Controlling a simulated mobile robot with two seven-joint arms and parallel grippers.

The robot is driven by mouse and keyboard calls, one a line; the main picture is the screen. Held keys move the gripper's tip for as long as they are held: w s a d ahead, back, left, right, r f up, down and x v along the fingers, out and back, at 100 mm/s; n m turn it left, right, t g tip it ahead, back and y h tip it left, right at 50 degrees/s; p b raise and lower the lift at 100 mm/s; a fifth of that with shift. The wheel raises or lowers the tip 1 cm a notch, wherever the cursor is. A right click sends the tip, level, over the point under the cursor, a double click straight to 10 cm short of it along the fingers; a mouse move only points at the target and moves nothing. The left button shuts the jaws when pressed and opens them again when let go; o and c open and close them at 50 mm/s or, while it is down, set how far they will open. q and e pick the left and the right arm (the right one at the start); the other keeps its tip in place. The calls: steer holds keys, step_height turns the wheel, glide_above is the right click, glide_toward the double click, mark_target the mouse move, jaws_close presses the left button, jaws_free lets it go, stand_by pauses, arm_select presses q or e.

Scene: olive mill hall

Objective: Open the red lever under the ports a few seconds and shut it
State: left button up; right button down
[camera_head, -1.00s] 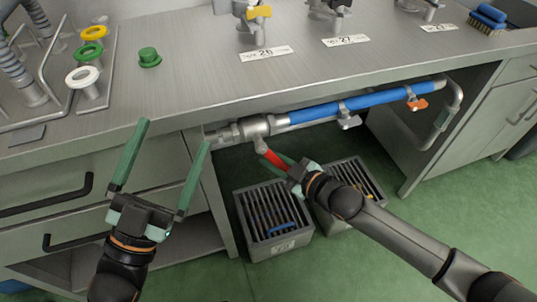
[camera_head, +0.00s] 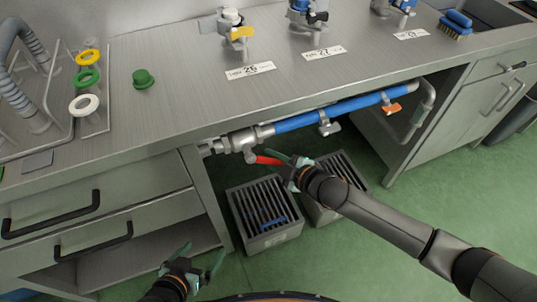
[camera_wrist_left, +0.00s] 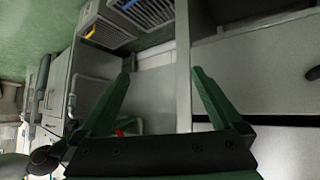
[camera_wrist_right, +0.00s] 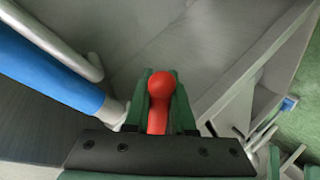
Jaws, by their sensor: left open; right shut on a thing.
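The red lever (camera_head: 267,160) hangs off a metal valve (camera_head: 242,141) at the left end of the pipe under the counter's front edge. In the head view it points right, close to level with the pipe. My right gripper (camera_head: 284,164) is shut on the red lever; in the right wrist view the lever (camera_wrist_right: 160,95) stands between the green fingers (camera_wrist_right: 160,110). My left gripper (camera_head: 203,262) is open and empty, low in front of the cabinet, and its spread fingers show in the left wrist view (camera_wrist_left: 160,95). The ports on the counter are labelled 26 (camera_head: 250,70) and 27 (camera_head: 324,52).
A blue pipe (camera_head: 330,108) runs right with a grey lever (camera_head: 329,128) and an orange lever (camera_head: 393,109). Two grated grey bins (camera_head: 265,238) stand on the floor below. Coloured rings (camera_head: 85,79) and a green cap (camera_head: 143,78) sit on the counter.

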arm_select(q)
step_height(320, 180, up, 6)
steer(key=s+a+p, duration=0.1)
steer(key=p, duration=0.8)
steer(key=shift+a+r+y, duration=0.2)
steer(key=shift+a+y, duration=0.1)
steer(key=shift+a, duration=0.1)
arm_select(e)
steer(key=d+r+n+h, duration=0.1)
steer(key=r+n+h, duration=0.1)
steer(key=r, duration=0.1)
steer(key=w+d+r+n+h, duration=0.1)
steer(key=shift+d+r+n+h, duration=0.15)
steer(key=shift+d+n+h, duration=0.15)
steer(key=shift+d, duration=0.05)
steer(key=c, duration=0.8)
jaws_free()
arm_select(q)
steer(key=shift+w, duration=0.2)
arm_select(e)
steer(key=shift+o, duration=0.2)
steer(key=shift+t, duration=0.3)
arm_select(q)
steer(key=shift+r, duration=0.15)
arm_select(e)
steer(key=shift+r, duration=0.2)
